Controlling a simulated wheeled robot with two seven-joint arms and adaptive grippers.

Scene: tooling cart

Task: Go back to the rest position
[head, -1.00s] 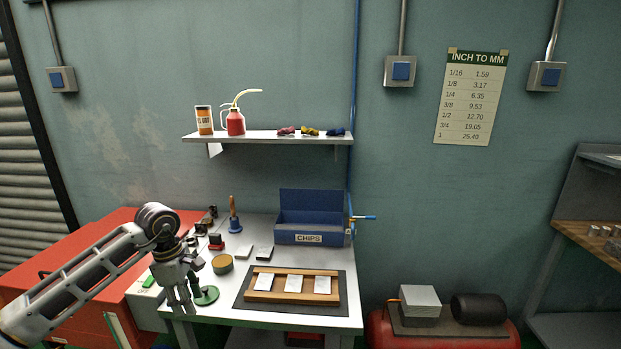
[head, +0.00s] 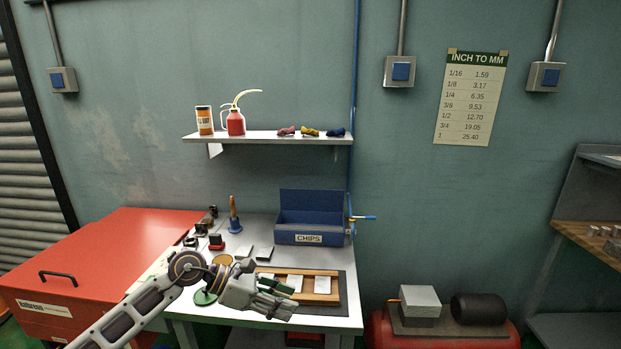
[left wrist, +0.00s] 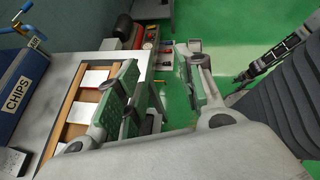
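My left gripper (head: 272,300) is in front of the wooden tray in the head view, its fingers pointing right. It hides part of the tray. In the left wrist view the two green-padded fingers of the left gripper (left wrist: 162,82) stand wide apart with nothing between them, so it is open and empty. A part of my right arm (left wrist: 282,52) shows at the upper right of the left wrist view. Its gripper end is small and dark there, and I cannot tell its state.
The wooden tray (head: 334,273) holds several white cards on a dark mat. Behind it stands the blue CHIPS bin (head: 308,222). A red chest (head: 110,262) is at the left.

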